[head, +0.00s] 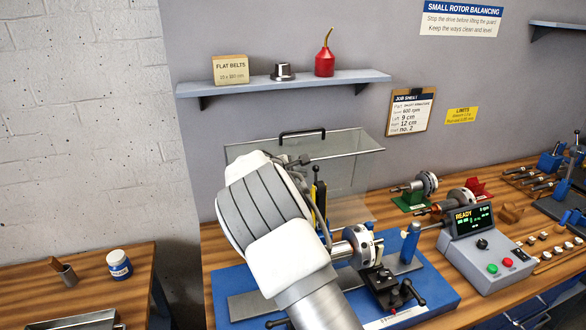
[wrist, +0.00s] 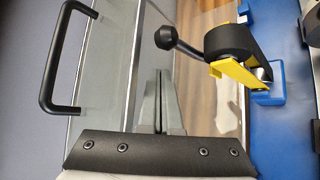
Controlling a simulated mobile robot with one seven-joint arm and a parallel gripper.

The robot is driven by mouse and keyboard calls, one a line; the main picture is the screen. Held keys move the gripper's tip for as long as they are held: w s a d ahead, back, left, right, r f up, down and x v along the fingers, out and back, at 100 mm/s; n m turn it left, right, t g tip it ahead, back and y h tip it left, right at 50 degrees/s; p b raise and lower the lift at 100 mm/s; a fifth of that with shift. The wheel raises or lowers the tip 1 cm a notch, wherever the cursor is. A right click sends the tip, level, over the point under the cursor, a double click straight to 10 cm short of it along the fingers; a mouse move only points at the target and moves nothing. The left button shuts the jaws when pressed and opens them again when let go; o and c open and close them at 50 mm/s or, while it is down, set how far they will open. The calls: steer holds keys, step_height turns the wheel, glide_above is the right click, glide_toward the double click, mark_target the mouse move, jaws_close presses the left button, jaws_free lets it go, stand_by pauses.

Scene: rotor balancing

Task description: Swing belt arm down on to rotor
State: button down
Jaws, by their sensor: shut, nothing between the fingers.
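The belt arm (wrist: 232,72), yellow with a black roller and a lever ending in a black ball knob (wrist: 165,37), is at the upper right of the wrist view. In the head view the belt arm (head: 318,192) stands upright, partly hidden by my arm. The rotor (head: 357,247), a silver disc on a shaft, sits on the blue balancing machine (head: 440,290), with its left part hidden. My gripper (wrist: 158,75) is shut and empty; in the wrist view its tips are below the knob, apart from it. My arm hides most of it in the head view.
The clear guard (head: 350,145) with a black handle (head: 302,133) stands raised behind the machine; the handle (wrist: 52,60) shows left of my fingers in the wrist view. A control box (head: 485,240) reading READY and a spare rotor (head: 415,188) on a green stand are to the right.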

steer(key=shift+s+d+r+p, duration=0.55)
steer(key=shift+s+d+r, duration=0.45)
steer(key=shift+r, duration=0.15)
steer(key=shift+s+f+b, duration=0.15)
steer(key=shift+b, duration=0.6)
